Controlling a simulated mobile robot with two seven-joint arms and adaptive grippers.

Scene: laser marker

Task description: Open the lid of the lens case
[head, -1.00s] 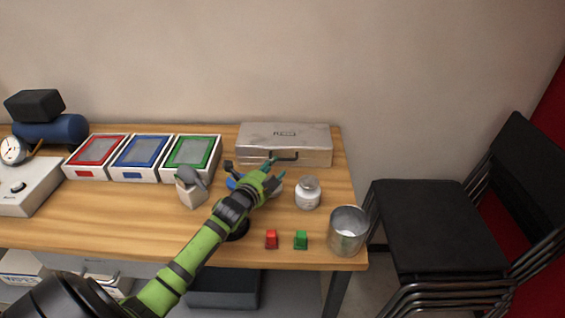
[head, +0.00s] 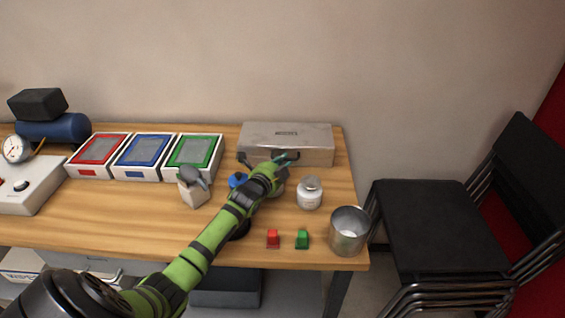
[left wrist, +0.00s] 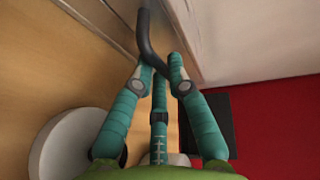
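The lens case is taken to be the grey metal case (head: 312,138) at the back of the table. Its lid is down, and a dark handle is on its front. My left gripper (head: 286,159) is at the handle and partly hides it. In the left wrist view, the dark curved handle (left wrist: 145,32) runs between the teal fingertips (left wrist: 160,72). The fingertips stand apart, and a third finger lies behind them. Whether they touch the handle is unclear. My right gripper is in neither view.
Red, blue and green trays (head: 195,153) stand left of the case. Black chairs (head: 438,225) stand beside the table.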

